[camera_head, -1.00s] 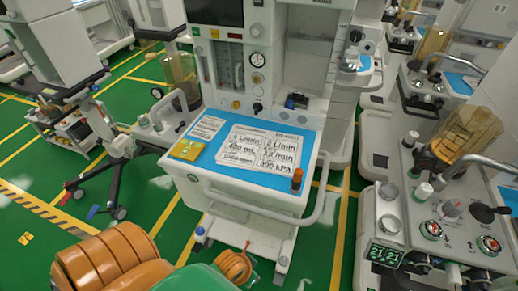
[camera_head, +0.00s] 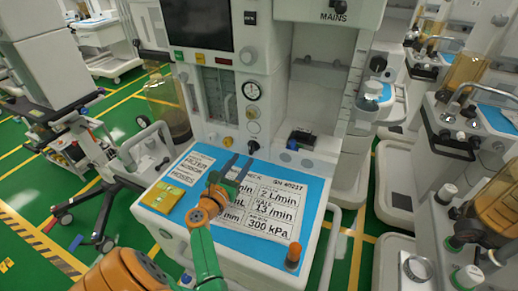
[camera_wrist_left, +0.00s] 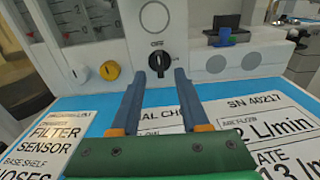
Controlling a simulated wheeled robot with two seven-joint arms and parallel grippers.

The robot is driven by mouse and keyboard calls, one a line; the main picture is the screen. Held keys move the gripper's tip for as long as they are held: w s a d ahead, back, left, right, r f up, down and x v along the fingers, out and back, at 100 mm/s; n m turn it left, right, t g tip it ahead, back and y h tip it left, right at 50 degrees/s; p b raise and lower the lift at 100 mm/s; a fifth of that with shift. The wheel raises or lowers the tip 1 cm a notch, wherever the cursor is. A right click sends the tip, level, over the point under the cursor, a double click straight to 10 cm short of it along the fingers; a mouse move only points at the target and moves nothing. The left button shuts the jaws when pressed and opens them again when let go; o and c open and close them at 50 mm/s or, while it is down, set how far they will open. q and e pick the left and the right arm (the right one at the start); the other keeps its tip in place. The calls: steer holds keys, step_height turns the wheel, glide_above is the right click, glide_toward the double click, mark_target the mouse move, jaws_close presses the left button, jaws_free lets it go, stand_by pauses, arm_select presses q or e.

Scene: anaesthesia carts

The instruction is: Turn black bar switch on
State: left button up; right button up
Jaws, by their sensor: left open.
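The black bar switch (camera_wrist_left: 159,62) is a dark round knob with an upright bar, under an "OFF" label, on the white machine front in the left wrist view. In the head view it is a small dark spot (camera_head: 253,146) beneath the pressure gauge. My left gripper (camera_wrist_left: 160,74) is open and empty, its two blue-grey fingers reaching toward the switch. In the wrist view the switch appears between the fingertips; contact is not visible. In the head view the left gripper (camera_head: 240,165) is above the blue worktop. My right gripper is not in view.
A yellow knob (camera_wrist_left: 109,70) sits left of the switch. A black device in a blue clip (camera_wrist_left: 226,37) is to its right. Printed cards (camera_head: 265,205), a yellow pad (camera_head: 163,197) and an orange-capped cylinder (camera_head: 293,254) lie or stand on the worktop. Other carts stand right.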

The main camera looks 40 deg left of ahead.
mark_target(250, 147)
arm_select(q)
steer(key=shift+w+a+f+n, duration=0.1)
steer(key=shift+w+a+n, duration=0.2)
steer(key=shift+w+a, duration=0.1)
steer(key=shift+w+a+r, duration=0.1)
steer(key=shift+w+r, duration=0.75)
steer(key=shift+w, duration=0.25)
steer(key=shift+w+a+f, duration=0.15)
steer(key=shift+w+a, duration=0.05)
steer(key=shift+w, duration=0.35)
steer(key=shift+w+a+f, duration=0.15)
steer(key=shift+w+a, duration=0.05)
steer(key=shift+w, duration=0.3)
steer(key=shift+w+f, duration=0.1)
steer(key=shift+w, duration=0.1)
steer(key=shift+s, duration=0.15)
steer(key=shift+c, duration=1)
steer(key=shift+s+r, duration=0.15)
steer(key=shift+r, duration=0.05)
jaws_close()
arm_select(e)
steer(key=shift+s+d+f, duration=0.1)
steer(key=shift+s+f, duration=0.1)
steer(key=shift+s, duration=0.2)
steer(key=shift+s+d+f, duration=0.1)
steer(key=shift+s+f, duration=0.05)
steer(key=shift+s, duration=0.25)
